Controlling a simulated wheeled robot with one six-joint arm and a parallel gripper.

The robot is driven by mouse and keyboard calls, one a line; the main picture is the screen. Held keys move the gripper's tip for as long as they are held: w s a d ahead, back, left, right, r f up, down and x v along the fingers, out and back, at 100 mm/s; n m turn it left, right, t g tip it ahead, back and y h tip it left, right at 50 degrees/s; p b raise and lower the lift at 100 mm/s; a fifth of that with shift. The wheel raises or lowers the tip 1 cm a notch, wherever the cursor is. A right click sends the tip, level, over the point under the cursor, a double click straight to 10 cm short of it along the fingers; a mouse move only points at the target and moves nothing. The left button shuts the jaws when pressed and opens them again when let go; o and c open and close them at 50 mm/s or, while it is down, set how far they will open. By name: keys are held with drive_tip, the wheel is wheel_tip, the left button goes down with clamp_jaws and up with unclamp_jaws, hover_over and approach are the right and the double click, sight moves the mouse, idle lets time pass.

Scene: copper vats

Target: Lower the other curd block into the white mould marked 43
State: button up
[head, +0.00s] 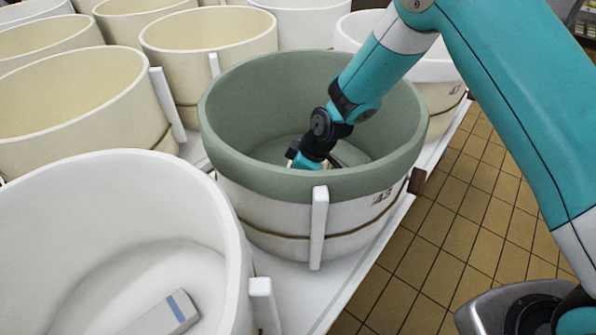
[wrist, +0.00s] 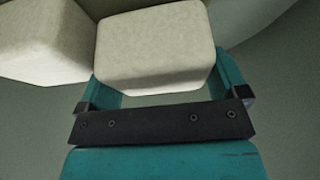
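The mould with a dark mark that looks like 43 (head: 232,172) stands at the middle of the head view; it is white outside with a grey-green rim and inside. My gripper (head: 298,160) is down inside it, mostly hidden by my wrist. In the wrist view my gripper (wrist: 165,82) has its fingers close along both sides of a cream curd block (wrist: 155,50), with no clear gap. Another curd block (wrist: 42,40) lies beside it at the left, very near or touching. Both are against the grey-green inside. How far the held block is from the floor cannot be told.
A white mould (head: 115,170) at front left holds a pale grey bar with a blue stripe (head: 168,315). Several cream and white moulds (head: 210,35) stand behind and left. White posts (head: 318,225) stand by the moulds.

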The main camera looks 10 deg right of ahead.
drive_tip(key=s+d+r+m+p, duration=0.1)
drive_tip(key=s+r+p, duration=0.1)
drive_tip(key=r+p, duration=1.35)
drive_tip(key=s+d+r+p, duration=0.15)
drive_tip(key=r+p, duration=0.75)
drive_tip(key=r, duration=1.4)
drive_tip(key=s+d+r+m, duration=0.2)
drive_tip(key=s+r, duration=0.2)
drive_tip(key=s, duration=0.4)
drive_tip(key=s+d+r+m+g, duration=0.1)
drive_tip(key=s+d+r+m, duration=0.1)
drive_tip(key=s, duration=0.6)
drive_tip(key=s+d+r+m, duration=0.2)
drive_tip(key=s+d+r, duration=0.1)
drive_tip(key=s+r, duration=0.4)
drive_tip(key=shift+s+d+g, duration=0.25)
drive_tip(key=shift+s+g, duration=0.15)
drive_tip(key=shift+s, duration=0.15)
